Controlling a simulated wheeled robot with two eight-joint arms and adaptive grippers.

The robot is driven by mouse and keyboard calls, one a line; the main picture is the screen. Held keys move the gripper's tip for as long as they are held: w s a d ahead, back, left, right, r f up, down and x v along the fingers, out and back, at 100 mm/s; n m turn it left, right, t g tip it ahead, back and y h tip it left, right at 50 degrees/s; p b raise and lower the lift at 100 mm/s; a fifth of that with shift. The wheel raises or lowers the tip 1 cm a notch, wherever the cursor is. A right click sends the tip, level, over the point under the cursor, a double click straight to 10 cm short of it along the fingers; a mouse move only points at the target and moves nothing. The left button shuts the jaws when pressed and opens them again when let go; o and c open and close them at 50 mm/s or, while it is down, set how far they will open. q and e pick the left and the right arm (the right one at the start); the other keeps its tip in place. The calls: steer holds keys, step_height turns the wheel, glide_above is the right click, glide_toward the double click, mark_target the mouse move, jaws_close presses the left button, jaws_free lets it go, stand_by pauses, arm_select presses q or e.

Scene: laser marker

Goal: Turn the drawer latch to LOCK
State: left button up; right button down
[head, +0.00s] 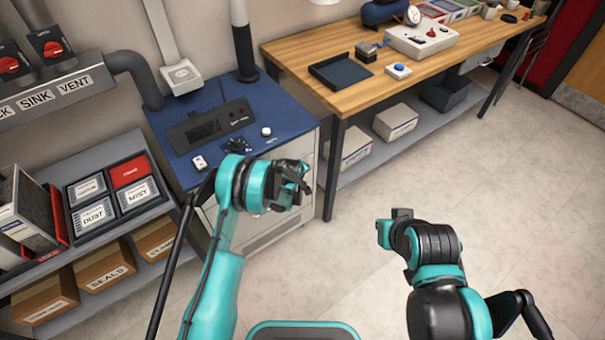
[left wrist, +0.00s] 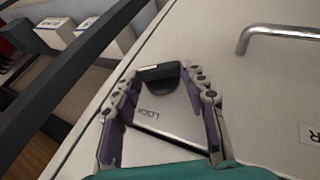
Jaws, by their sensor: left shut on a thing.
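The drawer latch (left wrist: 162,76) is a dark knob with a light strip on its upper edge, on the pale drawer front. A light plate (left wrist: 170,132) beside it reads LOCK, upside down in the left wrist view. My left gripper (left wrist: 159,72) is shut on the latch, one finger on each side. In the head view my left gripper (head: 298,182) is at the front of the white cabinet (head: 307,145) and hides the latch there. My right gripper (head: 388,226) is over bare floor, away from the cabinet; its jaws are unclear.
A silver bar handle (left wrist: 280,33) is on the drawer front, right of the latch. A dark table leg (head: 332,170) stands close to the cabinet's right side. The blue cabinet top (head: 285,115) carries a control panel. The floor at right is clear.

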arm_select(q)
steer(key=o, duration=1.2)
steer(key=shift+c, duration=0.2)
steer(key=v, duration=1.2)
